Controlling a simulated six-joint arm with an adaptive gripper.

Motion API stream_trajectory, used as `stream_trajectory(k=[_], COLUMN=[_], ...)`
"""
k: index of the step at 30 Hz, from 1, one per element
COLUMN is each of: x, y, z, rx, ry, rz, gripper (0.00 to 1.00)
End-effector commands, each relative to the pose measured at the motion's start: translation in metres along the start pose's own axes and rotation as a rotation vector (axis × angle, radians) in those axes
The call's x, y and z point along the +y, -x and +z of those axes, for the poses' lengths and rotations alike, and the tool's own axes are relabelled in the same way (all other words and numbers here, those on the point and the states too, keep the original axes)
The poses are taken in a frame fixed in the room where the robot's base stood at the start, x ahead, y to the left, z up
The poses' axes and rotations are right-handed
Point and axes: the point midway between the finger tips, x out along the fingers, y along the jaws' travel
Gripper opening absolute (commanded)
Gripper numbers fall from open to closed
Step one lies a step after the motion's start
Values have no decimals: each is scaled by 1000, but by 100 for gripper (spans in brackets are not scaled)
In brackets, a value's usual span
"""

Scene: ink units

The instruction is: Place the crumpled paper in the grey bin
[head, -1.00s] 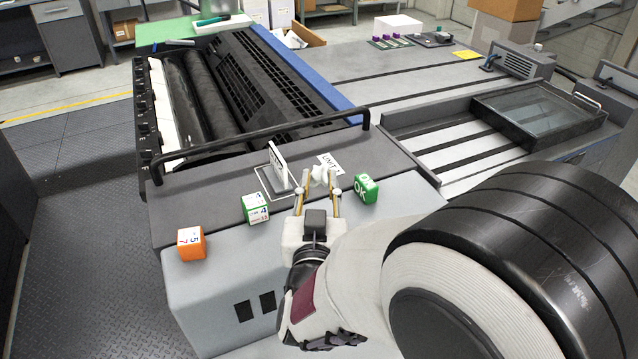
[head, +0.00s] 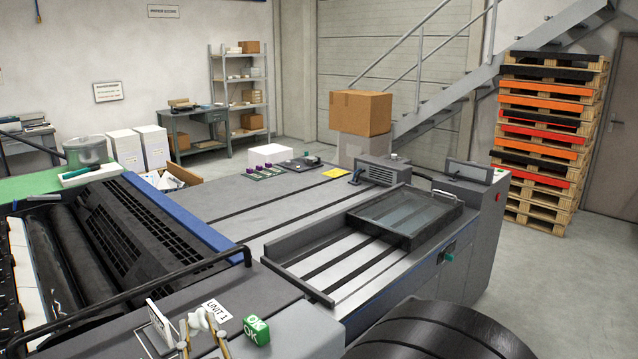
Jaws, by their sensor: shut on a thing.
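The white crumpled paper (head: 199,319) is at the bottom of the head view, near the UNIT 1 label. My gripper (head: 202,332) is shut on it, with a brass-coloured finger on each side. The rest of the gripper is below the picture edge. I cannot tell whether the paper is clear of the surface. A grey round tub (head: 87,151), probably the grey bin, stands at the far left by the green top, well away from my gripper. Its inside is hard to make out.
A green-and-white OK cube (head: 257,330) is close right of my gripper, and a small upright white card (head: 160,320) close left. A black rail (head: 130,305) and the dark roller unit (head: 125,225) lie between gripper and tub. The flat grey deck (head: 290,215) is mostly clear.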

Motion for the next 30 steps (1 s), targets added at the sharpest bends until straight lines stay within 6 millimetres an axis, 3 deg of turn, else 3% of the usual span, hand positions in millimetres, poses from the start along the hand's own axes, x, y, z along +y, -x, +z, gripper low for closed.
stream_trajectory(k=[15, 30], x=[99, 208], y=[-16, -10], z=[27, 56], rx=[-2, -3], ry=[1, 0], rz=[50, 157], gripper=[14, 14])
